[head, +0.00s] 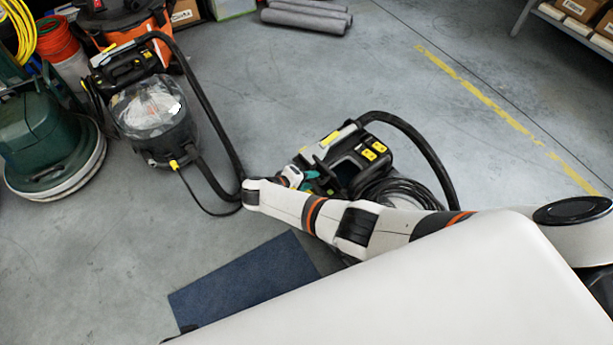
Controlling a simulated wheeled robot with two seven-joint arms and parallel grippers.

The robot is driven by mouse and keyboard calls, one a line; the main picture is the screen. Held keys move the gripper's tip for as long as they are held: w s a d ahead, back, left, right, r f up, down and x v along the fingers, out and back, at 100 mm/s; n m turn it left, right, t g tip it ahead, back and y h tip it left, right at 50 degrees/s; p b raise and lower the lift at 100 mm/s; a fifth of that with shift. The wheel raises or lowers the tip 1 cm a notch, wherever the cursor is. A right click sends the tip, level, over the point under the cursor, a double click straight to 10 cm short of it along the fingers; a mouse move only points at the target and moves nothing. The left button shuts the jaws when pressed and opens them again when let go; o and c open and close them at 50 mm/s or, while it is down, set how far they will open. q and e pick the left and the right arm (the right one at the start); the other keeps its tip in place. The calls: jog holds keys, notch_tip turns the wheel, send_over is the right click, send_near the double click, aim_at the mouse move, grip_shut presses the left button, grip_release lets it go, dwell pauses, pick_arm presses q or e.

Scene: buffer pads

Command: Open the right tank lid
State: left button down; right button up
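The right machine (378,152), a black carpet-cleaner type unit with yellow parts, stands on the floor right of centre. Its tank lid is hard to make out from this angle, and I cannot tell whether it is open or shut. My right arm reaches in from the right and bends back at its far end. My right gripper (313,180), small with teal showing near its tips, is at the left side of this machine. Whether it touches the machine or is open or shut is too small to tell. My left gripper is not in view.
A second machine with a clear dome (148,108) and black hose stands at left. A green floor scrubber (45,140) is at far left. A coiled black cable (400,193) lies by the right machine. A blue mat (240,280) lies in front. Floor between is clear.

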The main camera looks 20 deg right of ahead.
jog(key=shift+a+r, duration=0.1)
dwell(0.3)
